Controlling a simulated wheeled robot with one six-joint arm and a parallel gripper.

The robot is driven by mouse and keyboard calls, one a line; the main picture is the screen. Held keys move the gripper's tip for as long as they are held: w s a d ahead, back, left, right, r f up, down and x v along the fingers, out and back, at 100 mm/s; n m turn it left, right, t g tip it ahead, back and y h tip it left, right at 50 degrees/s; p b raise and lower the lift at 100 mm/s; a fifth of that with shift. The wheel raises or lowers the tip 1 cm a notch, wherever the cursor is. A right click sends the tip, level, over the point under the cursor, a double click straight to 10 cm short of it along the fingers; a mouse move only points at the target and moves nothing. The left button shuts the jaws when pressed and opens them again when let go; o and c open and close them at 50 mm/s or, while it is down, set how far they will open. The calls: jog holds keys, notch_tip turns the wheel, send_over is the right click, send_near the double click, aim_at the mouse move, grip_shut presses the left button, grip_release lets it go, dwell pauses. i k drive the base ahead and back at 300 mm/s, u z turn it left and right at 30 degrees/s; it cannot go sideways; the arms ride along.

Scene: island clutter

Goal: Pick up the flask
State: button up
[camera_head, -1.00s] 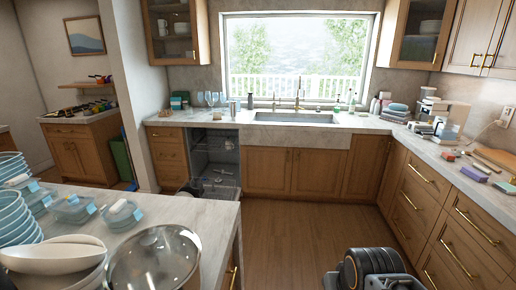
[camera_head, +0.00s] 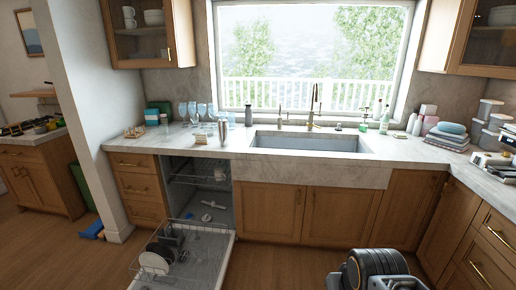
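A slim dark grey upright cylinder (camera_head: 249,113), which looks like the flask, stands on the back counter at the left end of the sink. It is small in view, so I cannot be sure of its kind. A shorter, shiny cup-like thing (camera_head: 223,131) stands nearer the counter's front edge, to its left. Part of my arm shows at the bottom right, far from the counter. My gripper's fingers do not show.
The dishwasher (camera_head: 200,195) stands open below the counter, its door and lower rack (camera_head: 180,255) reaching out over the floor. Several stemmed glasses (camera_head: 195,111) stand left of the dark cylinder. Soap bottles (camera_head: 384,120) stand right of the sink (camera_head: 310,143).

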aim_at(221, 124)
jog(key=i, duration=2.6)
jog(key=u, duration=0.9)
jog(key=i, duration=0.6)
